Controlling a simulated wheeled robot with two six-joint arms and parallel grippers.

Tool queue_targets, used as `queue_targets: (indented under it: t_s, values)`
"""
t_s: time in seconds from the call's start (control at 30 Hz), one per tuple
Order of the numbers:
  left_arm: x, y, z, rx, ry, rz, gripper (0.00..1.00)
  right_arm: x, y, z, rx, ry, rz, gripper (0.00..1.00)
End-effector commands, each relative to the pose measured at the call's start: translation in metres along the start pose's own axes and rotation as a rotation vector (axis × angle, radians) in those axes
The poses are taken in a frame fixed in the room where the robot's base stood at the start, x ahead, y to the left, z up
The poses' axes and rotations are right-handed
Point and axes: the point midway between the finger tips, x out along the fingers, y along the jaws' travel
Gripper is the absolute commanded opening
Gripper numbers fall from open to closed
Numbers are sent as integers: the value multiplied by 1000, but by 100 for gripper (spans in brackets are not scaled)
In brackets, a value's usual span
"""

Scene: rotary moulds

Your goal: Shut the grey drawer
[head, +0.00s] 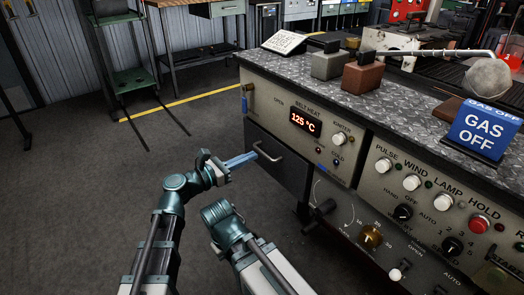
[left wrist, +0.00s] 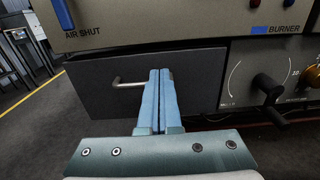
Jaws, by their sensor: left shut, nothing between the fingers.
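The grey drawer (head: 285,173) is in the front of the machine, below the belt heat panel, with a metal bar handle. Its dark front also fills the middle of the left wrist view (left wrist: 100,97). I cannot tell how far it stands out from the cabinet. My left gripper (head: 254,155) is shut and empty, its blue fingers pointing at the drawer front beside the handle. In the left wrist view the fingers (left wrist: 160,73) hide the handle's right part; contact cannot be told. My right gripper is not in view.
The belt heat panel (head: 300,120) overhangs the drawer. A black knob (head: 322,209) sticks out on the lower panel to its right. The floor left of the machine is clear.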

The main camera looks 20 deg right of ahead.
Motion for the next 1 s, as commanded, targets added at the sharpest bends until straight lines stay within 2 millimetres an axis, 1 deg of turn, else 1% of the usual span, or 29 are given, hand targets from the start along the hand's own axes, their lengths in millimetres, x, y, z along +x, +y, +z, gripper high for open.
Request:
queue_targets:
  t_s: [0.03, 0.1, 0.2, 0.3, 0.43, 0.67, 0.73, 0.77, 0.87, 0.97, 1.0]
  values:
    - [-13, -1, 0, 0, 0, 3, 0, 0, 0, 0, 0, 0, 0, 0]
    - [-24, -1, 0, 0, 1, 3, 0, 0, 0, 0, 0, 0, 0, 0]
    - [-37, -1, 0, 0, 1, 2, 0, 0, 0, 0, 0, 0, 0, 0]
    - [-45, -1, 0, 0, 1, 1, 0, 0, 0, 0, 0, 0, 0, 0]
    - [-50, 0, 0, 0, 1, 0, 0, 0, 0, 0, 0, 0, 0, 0]
    - [-50, 0, 0, 1, 2, 0, 0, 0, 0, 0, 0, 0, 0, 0]
    - [-51, -1, -3, 22, 14, -3, 0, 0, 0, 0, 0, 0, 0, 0]
    - [-52, -2, -6, 44, 28, -5, 0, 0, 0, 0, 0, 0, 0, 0]
    - [-61, -8, -29, 205, 128, -34, 0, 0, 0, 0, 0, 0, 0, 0]
    - [-82, -14, -68, 475, 299, -110, 0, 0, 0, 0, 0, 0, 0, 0]
    - [-94, -16, -86, 595, 376, -158, 0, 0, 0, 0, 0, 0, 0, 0]
